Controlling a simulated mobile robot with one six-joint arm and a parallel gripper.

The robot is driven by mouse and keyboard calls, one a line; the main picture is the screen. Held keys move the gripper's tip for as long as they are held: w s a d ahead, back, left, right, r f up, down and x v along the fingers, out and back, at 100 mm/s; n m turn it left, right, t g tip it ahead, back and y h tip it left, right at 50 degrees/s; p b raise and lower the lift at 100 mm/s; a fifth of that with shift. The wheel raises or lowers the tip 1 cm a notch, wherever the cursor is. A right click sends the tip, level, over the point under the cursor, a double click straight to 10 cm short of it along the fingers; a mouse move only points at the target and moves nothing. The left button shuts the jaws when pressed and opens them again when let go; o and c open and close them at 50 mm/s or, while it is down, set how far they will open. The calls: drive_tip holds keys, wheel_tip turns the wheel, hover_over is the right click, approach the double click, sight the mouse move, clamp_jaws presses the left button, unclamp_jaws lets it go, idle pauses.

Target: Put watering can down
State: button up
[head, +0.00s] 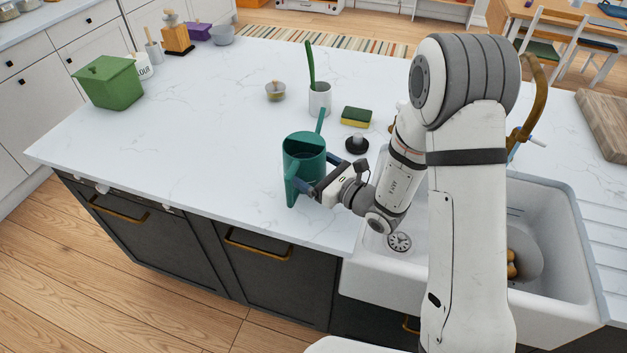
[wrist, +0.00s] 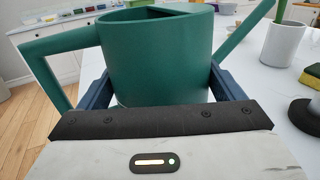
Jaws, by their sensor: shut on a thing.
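The teal watering can (head: 304,160) is upright at the front part of the white island countertop (head: 215,130), left of the sink. It fills the upper middle of the wrist view (wrist: 155,58), with its handle to the left and its spout to the right. My gripper (head: 308,188) is shut on the can's body, one blue finger on each side. The can's base is partly hidden by my gripper, so I cannot tell whether it touches the counter.
A white sink (head: 470,250) lies to the right. A green bin (head: 108,82) stands far left; counter between is clear.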

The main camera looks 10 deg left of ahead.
drive_tip(key=shift+s+f+p, duration=0.1)
drive_tip(key=shift+f+p, duration=0.25)
drive_tip(key=shift+f, duration=2.05)
drive_tip(key=shift+f, duration=0.15)
drive_tip(key=o, duration=0.9)
drive_tip(key=shift+c, duration=0.2)
